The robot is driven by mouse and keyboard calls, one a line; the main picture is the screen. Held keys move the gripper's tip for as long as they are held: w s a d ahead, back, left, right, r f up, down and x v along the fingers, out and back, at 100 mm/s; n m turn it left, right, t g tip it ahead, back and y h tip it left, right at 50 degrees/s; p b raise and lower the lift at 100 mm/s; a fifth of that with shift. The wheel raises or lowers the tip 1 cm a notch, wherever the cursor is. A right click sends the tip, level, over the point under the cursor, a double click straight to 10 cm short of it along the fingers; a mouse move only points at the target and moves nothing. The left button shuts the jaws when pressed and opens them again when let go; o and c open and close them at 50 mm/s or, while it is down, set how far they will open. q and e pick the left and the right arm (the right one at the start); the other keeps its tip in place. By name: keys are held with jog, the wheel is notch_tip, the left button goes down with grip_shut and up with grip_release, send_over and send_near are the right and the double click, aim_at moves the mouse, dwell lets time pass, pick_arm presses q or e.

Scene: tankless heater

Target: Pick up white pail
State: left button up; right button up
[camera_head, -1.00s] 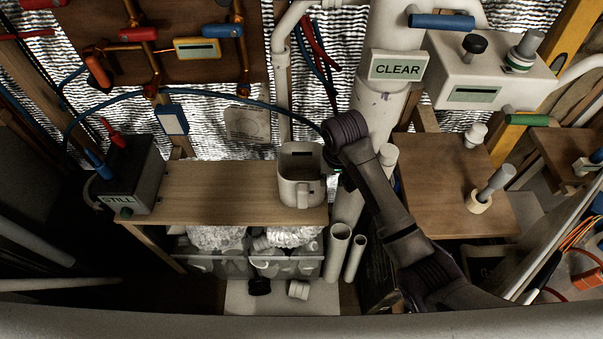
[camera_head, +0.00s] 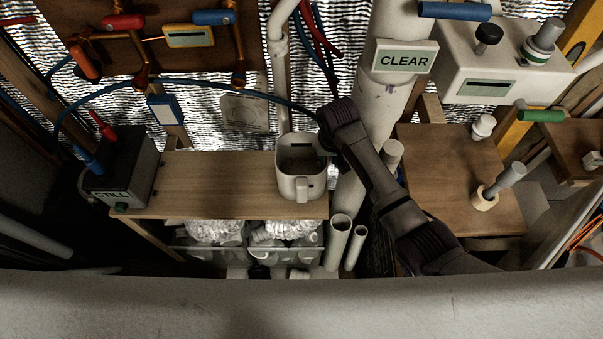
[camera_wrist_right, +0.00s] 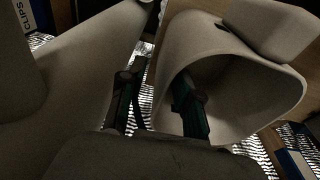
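The white pail (camera_head: 301,187) stands upright on the right end of the wooden bench, its handle facing me. It also shows large at the right in the right wrist view (camera_wrist_right: 228,112), with its mouth toward the camera. My right gripper (camera_head: 326,152) is at the pail's right rim, mostly hidden under my wrist in the head view. In the right wrist view my right gripper (camera_wrist_right: 158,98) is open. One finger is inside the pail's mouth and the other outside, with a gap visible between the outer finger and the wall. My left gripper is not in view.
A thick white pipe (camera_head: 388,95) with a CLEAR sign (camera_head: 405,60) rises close beside the right gripper. A dark box marked STILL (camera_head: 122,170) stands at the bench's left end. The wooden bench (camera_head: 215,185) is clear between them. Short pipes (camera_head: 338,243) stand below right.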

jog(key=f, duration=0.4)
jog(key=shift+a+f, duration=0.1)
jog(key=shift+a, duration=0.15)
jog(key=shift+w+f, duration=0.15)
jog(key=shift+f, duration=0.4)
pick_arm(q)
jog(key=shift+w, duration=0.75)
pick_arm(e)
grip_shut()
